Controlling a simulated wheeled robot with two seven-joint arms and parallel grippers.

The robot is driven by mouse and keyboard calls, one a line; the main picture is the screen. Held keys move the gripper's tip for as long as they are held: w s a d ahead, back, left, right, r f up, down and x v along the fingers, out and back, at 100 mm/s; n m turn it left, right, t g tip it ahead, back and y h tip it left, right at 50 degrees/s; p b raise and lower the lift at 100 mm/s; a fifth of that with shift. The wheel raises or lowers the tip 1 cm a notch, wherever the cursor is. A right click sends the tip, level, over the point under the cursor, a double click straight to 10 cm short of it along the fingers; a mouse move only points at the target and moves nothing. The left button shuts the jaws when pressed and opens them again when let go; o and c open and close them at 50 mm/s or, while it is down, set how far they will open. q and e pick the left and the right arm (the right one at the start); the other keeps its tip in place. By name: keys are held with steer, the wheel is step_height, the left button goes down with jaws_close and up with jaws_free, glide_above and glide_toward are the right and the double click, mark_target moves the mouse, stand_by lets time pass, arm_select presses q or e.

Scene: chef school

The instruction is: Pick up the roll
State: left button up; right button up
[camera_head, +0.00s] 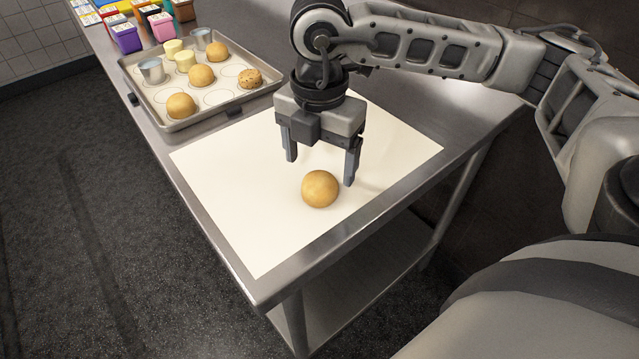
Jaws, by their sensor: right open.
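A round golden-brown roll (320,189) lies on a white sheet (235,190) on the metal table, near the sheet's front part. My right gripper (320,172) points down over the sheet just behind the roll. Its two fingers are apart with nothing held between them. The right finger comes down close to the roll's upper right side; I cannot tell whether it touches. My left gripper is not in view.
A metal tray (222,113) at the back left holds several rolls, pale yellow pieces and metal cups. Several colored cartons (126,38) stand behind it. The table's (340,255) front edge is near the roll. The sheet left of the roll is clear.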

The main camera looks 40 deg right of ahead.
mark_target(321, 175)
step_height(321, 175, down, 5)
steer(key=shift+d+r+p, duration=0.1)
steer(key=shift+d+p, duration=0.05)
steer(key=shift+p, duration=0.25)
steer(key=c, duration=1.1)
steer(key=shift+r, duration=0.15)
